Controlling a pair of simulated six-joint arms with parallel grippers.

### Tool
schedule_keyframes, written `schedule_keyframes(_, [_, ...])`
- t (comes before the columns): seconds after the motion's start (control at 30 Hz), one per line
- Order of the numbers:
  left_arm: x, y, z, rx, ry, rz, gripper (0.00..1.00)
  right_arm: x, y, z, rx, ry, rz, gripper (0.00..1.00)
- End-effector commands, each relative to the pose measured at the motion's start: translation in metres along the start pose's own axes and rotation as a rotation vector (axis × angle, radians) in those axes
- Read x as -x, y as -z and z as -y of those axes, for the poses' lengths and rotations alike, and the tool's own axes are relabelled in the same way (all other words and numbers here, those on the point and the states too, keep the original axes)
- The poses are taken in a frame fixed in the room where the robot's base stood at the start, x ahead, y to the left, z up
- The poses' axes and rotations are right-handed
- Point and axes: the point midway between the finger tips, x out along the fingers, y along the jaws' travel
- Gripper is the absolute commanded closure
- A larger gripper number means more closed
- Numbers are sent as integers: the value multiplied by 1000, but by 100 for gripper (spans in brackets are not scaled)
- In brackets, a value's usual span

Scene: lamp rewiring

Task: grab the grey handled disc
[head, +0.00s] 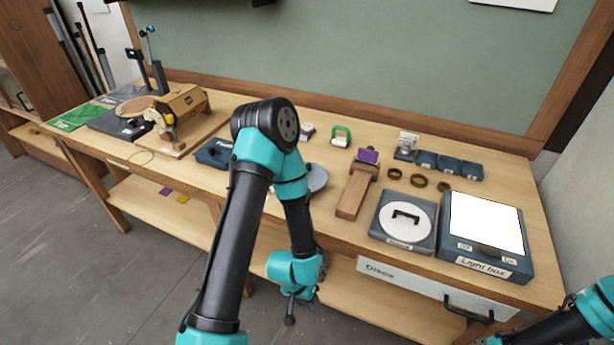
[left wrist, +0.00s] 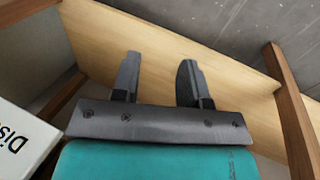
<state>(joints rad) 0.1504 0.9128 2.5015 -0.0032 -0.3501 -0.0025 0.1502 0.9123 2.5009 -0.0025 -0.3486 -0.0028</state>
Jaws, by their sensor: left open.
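A pale grey-white disc with a black bar handle (head: 405,216) lies in a dark square tray (head: 378,228) on the right part of the bench. A plainer grey disc (head: 318,179) lies mid-bench, partly hidden behind my left arm; I cannot tell whether it has a handle. My left gripper (head: 301,301) hangs below and in front of the bench edge, pointing down, left of both the tray and the drawer. It is open and empty; its two spread fingers show in the left wrist view (left wrist: 158,68). My right arm enters at bottom right, its gripper out of frame.
A light box (head: 487,264) stands right of the tray. A drawer (head: 436,289) with a black handle sits under the bench edge. A wooden block (head: 354,193), several brown rings (head: 418,181) and small blue boxes (head: 447,164) lie behind. The lower shelf (head: 350,300) is near my left gripper.

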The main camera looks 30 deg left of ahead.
Motion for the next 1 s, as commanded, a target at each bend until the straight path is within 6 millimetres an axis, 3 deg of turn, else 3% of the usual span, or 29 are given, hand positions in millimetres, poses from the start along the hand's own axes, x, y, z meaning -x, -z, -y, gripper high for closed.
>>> schedule_keyframes(0.37, [0,0,0,0,0,0,60,0,0,0,0,0,0,100])
schedule_keyframes(1.0, [0,0,0,0,0,0,0,0,0,0,0,0,0,100])
